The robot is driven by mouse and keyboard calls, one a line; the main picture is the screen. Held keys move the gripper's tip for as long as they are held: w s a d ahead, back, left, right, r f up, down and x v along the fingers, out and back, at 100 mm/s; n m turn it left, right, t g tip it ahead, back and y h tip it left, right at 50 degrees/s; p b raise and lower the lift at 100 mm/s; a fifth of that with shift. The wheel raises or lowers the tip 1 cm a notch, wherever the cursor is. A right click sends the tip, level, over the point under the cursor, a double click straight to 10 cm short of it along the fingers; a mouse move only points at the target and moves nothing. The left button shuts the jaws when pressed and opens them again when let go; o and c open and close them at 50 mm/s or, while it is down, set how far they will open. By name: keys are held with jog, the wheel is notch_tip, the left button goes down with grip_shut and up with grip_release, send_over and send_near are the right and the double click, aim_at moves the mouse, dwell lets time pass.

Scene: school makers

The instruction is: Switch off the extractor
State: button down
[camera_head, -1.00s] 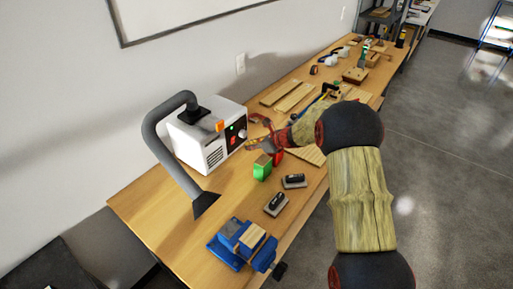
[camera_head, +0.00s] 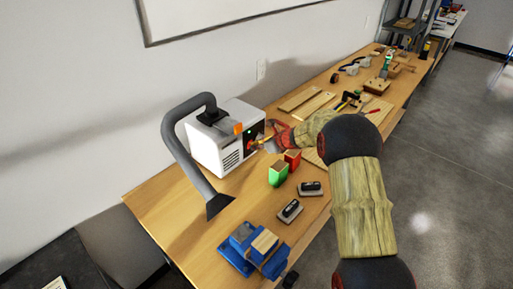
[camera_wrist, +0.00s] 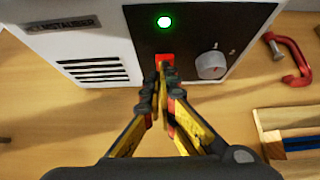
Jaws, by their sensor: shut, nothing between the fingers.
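The extractor (camera_head: 222,150) is a white box with a bent grey hose (camera_head: 175,135) ending in a dark nozzle. It stands on the wooden bench against the wall. In the wrist view its black front panel (camera_wrist: 190,35) carries a lit green lamp (camera_wrist: 164,21), a red switch (camera_wrist: 165,59) and a grey-white knob (camera_wrist: 211,65) to the right. My gripper (camera_wrist: 163,78) is shut and empty, its fingertips at the lower part of the red switch and partly covering it. I cannot tell whether they touch. In the head view my gripper (camera_head: 262,142) is right at the panel.
Two dark-topped blocks (camera_head: 311,189) and a blue vise (camera_head: 252,248) are nearer. A red clamp (camera_wrist: 290,60) lies right of the panel. Boards (camera_head: 307,104) and tools lie farther along the bench.

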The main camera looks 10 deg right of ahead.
jog(key=shift+w+a+r+p, duration=0.2)
jog(key=shift+r+p, duration=0.15)
jog(key=shift+p, duration=0.15)
jog(key=shift+f, duration=0.2)
jog(key=shift+r, duration=0.1)
jog(key=shift+r+p, duration=0.5)
jog(key=shift+r, duration=0.25)
jog(key=shift+d, duration=0.15)
